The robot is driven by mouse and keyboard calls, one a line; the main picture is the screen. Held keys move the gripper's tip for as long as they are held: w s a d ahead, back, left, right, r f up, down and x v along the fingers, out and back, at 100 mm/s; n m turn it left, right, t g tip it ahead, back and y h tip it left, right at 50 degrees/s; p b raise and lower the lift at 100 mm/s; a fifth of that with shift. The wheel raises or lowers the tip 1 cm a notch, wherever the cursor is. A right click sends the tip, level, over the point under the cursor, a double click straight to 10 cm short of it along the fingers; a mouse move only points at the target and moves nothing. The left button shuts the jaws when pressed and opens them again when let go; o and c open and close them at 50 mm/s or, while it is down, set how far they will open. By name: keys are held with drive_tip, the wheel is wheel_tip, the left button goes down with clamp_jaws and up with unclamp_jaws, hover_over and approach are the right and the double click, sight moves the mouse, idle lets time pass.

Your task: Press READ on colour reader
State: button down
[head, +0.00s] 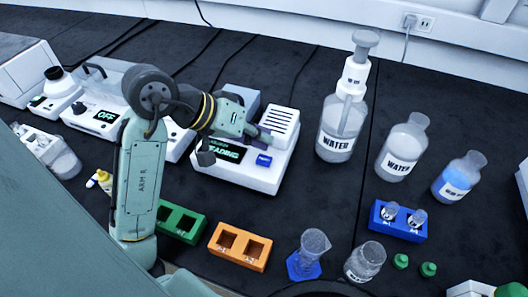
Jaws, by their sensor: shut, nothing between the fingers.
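The colour reader (238,177) is a white box on the black bench, with a grey block and a slotted white part on top. Its dark display shows green letters, partly hidden, that look like "READING". A blue button (264,160) sits on its front right; the button's label is too small to read. My gripper (266,137) is shut and empty. Its fingertips are over the reader, just above and behind the blue button in the picture. I cannot tell whether they touch the reader.
A WATER dispenser (340,125) and WATER bottle (402,147) stand right of the reader. A green rack (180,222), an orange rack (240,247) and a blue rack (398,221) lie nearer. A device showing "OFF" (104,116) is at left. Bare bench lies between reader and blue rack.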

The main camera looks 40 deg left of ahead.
sight(261, 157)
wheel_tip(261, 157, up, 4)
drive_tip(key=shift+f+p, duration=0.2)
drive_tip(key=shift+p, duration=0.95)
drive_tip(key=shift+f, duration=0.1)
drive_tip(key=shift+s, duration=0.1)
